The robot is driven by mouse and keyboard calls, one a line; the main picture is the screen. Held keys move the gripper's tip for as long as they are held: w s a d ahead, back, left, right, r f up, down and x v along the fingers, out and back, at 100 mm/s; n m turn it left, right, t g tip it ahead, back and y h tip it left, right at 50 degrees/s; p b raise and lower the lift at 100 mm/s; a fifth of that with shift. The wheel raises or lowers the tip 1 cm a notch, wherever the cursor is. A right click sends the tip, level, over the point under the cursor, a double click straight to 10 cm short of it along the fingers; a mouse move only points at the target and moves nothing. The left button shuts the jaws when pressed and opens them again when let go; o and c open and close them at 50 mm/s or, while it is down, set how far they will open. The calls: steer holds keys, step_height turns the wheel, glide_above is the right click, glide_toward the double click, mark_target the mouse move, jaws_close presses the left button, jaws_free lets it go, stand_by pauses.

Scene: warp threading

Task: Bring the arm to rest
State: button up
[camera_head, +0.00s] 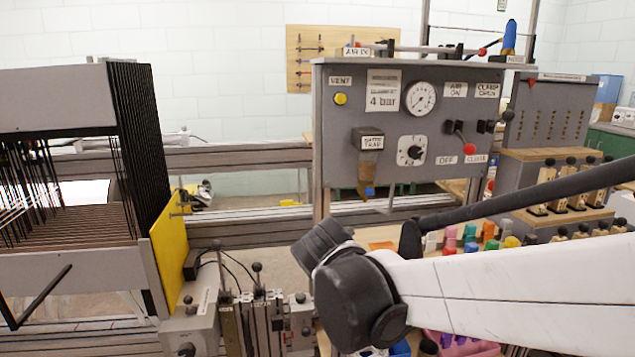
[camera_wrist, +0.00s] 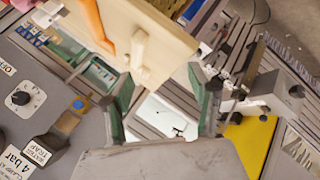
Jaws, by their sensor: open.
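My gripper (camera_wrist: 162,85) shows in the wrist view with its two green-and-grey fingers spread apart and nothing between them. Beyond the gap lie a pale surface and grey rails. In the head view my white arm comes in from the right and ends in a dark joint at the lower middle. I cannot make out the gripper's fingers there. The arm hides part of the bench in front of the control panel (camera_head: 350,115).
A frame of black wires (camera_head: 135,150) with a yellow plate (camera_head: 168,250) stands at the left. Several coloured pieces lie behind my arm. In the wrist view, a wooden board (camera_wrist: 165,60) is close above the fingers and the panel's knob (camera_wrist: 20,98) is at the left.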

steer(key=s+d+f+m+g+y, duration=0.1)
steer(key=s+d+m, duration=0.4)
steer(key=s+d, duration=0.45)
steer(key=s+d+m+g+y, duration=0.1)
steer(key=s+d+m, duration=0.4)
steer(key=s, duration=0.8)
step_height(320, 180, up, 18)
steer(key=p, duration=1.8)
steer(key=shift+n, duration=0.4)
steer(key=f+b, duration=0.5)
steer(key=shift+w+d+f, duration=0.1)
steer(key=shift+w+d, duration=0.1)
steer(key=shift+w, duration=0.1)
